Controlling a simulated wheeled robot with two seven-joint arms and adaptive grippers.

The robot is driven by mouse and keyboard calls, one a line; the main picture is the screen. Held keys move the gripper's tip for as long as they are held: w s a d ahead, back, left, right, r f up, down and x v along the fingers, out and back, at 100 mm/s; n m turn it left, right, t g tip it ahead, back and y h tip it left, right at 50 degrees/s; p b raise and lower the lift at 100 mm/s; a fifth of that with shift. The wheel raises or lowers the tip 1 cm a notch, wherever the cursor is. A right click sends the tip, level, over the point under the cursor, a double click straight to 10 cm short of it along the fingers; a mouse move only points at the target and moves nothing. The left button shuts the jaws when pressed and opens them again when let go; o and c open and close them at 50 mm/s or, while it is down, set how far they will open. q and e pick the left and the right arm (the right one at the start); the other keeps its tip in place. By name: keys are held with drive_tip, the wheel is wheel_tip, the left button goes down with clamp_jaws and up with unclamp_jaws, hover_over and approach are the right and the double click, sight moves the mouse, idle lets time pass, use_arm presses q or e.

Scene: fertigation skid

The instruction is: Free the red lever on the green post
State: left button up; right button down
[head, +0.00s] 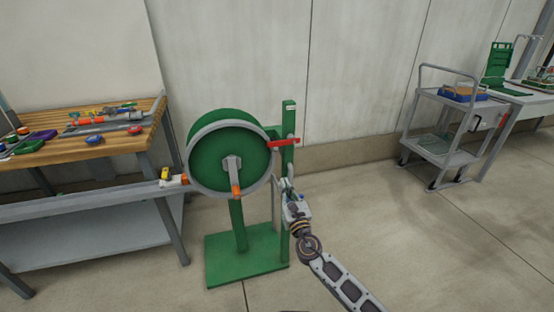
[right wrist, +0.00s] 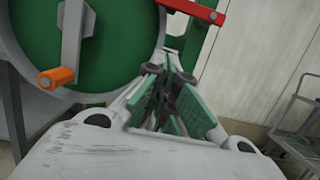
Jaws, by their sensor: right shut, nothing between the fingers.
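The red lever (head: 284,144) sits across the upper part of the green post (head: 288,115), beside a big green wheel (head: 203,150) with a grey rim. The lever's red bar also shows at the top of the right wrist view (right wrist: 196,10). My right gripper (head: 287,186) is in front of the post, below the lever and apart from it. Its green-padded fingers (right wrist: 170,75) are closed together with nothing between them. The wheel's grey crank has an orange handle (head: 235,191), left of my right gripper. My left gripper is not in view.
A wooden-topped workbench (head: 60,152) with tools stands at the left. A grey rail with a yellow-and-orange end piece (head: 166,174) reaches towards the wheel. A grey cart (head: 440,150) stands at the right. The floor between post and cart is clear.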

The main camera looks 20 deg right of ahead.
drive_tip(key=shift+w, duration=0.15)
use_arm(q)
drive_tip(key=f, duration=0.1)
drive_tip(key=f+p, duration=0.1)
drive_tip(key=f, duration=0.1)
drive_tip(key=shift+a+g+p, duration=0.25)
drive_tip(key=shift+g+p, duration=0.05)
drive_tip(key=shift+p, duration=0.05)
use_arm(e)
drive_tip(key=w+r, duration=0.6)
drive_tip(key=w, duration=0.3)
drive_tip(key=shift+w+r, duration=0.2)
idle(0.5)
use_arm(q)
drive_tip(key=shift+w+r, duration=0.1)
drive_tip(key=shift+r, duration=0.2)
use_arm(e)
drive_tip(key=shift+a+r, duration=0.1)
drive_tip(key=shift+m, duration=0.3)
